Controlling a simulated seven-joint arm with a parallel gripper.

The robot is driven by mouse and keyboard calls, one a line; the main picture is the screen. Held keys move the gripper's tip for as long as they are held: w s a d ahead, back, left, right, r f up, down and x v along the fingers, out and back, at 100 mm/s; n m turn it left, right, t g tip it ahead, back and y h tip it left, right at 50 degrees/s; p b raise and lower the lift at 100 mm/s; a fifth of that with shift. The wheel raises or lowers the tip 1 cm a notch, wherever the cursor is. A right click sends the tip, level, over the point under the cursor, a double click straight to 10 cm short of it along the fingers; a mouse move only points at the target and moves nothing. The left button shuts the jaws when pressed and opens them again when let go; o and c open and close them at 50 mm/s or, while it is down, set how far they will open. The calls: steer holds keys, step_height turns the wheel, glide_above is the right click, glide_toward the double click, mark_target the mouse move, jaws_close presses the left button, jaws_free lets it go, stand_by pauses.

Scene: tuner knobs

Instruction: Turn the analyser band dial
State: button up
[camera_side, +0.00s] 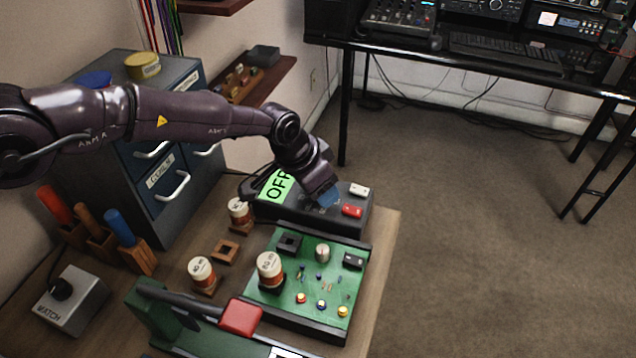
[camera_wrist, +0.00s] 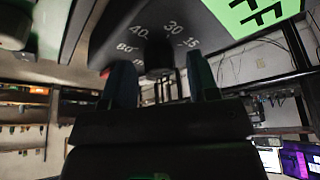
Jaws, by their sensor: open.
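The analyser (camera_side: 335,216) is a black box at the back of the bench with a green display (camera_side: 277,187) reading OFF. The display also shows in the wrist view (camera_wrist: 262,10). The analyser's band dial (camera_wrist: 158,62) is a dark knob on the box face, with white marks 40, 30, 15 and 80 around it. My gripper (camera_wrist: 163,78) is open, its two blue fingers on either side of the dial; I cannot tell whether they touch it. In the side view my gripper (camera_side: 326,194) is at the analyser's face and hides the dial.
A white button (camera_side: 359,190) and a red button (camera_side: 352,211) sit right of my gripper. In front is a green circuit board (camera_side: 290,318) with a coil (camera_side: 269,268). Another coil (camera_side: 239,211) stands left of the analyser. A grey MATCH box (camera_side: 75,300) is at the left.

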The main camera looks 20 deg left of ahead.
steer(key=c, duration=0.9)
steer(key=shift+n, duration=0.4)
steer(key=n+y, duration=0.1)
steer(key=n, duration=0.1)
steer(key=n+t, duration=0.1)
steer(key=n, duration=0.1)
steer(key=shift+d+n+y, duration=0.15)
steer(key=shift+n+y, duration=0.25)
steer(key=n+y, duration=0.2)
steer(key=n, duration=0.3)
steer(key=shift+n, duration=0.3)
steer(key=o, duration=0.9)
